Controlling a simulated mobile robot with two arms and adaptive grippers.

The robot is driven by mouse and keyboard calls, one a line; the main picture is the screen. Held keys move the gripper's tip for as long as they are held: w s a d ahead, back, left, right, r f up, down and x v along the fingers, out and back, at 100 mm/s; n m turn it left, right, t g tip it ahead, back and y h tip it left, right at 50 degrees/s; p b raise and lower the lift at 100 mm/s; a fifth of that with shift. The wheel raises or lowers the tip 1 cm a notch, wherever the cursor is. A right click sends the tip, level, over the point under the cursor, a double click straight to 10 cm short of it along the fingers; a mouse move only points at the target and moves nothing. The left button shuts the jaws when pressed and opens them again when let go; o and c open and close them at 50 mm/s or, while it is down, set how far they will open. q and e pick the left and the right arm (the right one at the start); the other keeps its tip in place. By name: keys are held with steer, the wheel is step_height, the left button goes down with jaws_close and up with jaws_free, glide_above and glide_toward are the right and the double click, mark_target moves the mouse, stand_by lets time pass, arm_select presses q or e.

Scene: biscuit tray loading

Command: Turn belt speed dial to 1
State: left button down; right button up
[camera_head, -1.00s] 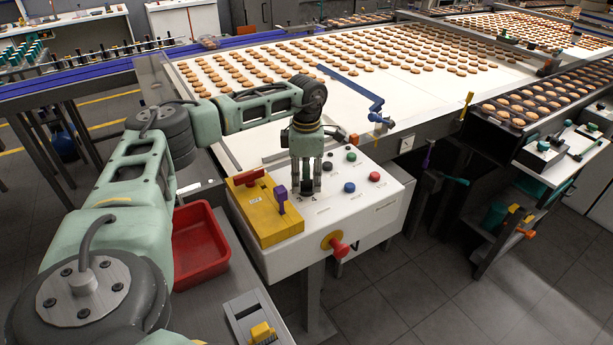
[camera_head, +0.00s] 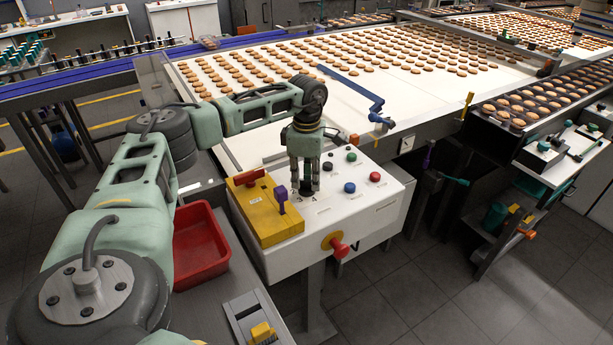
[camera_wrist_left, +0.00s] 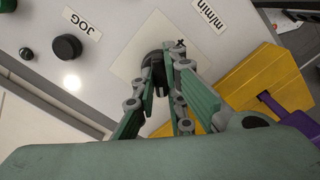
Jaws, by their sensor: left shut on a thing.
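The belt speed dial (camera_head: 307,186) is a black knob on the top of the white control box (camera_head: 345,213). My left gripper (camera_head: 304,186) points straight down over it, with its fingers around the knob and shut on it. In the left wrist view the black dial (camera_wrist_left: 155,64) shows between the fingertips (camera_wrist_left: 160,80), on a pale square plate (camera_wrist_left: 187,45) by the "m/min" label. The fingers hide part of the dial and its scale, so I cannot read its setting. My right gripper is not in view.
Black, green, blue and red buttons sit right of the dial, and a red knob (camera_head: 339,247) sticks out in front. A yellow block (camera_head: 262,222) with a purple lever (camera_head: 281,200) stands close on the left. A red bin (camera_head: 199,243) lies further left.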

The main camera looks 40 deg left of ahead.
mark_target(307, 180)
arm_select(q)
steer(key=m, duration=0.5)
steer(key=shift+w+m, duration=0.1)
steer(key=shift+m, duration=0.2)
steer(key=shift+r+m, duration=0.1)
steer(key=shift+m, duration=2)
steer(key=c, duration=1.8)
jaws_free()
step_height(307, 180, up, 12)
steer(key=shift+b, duration=0.3)
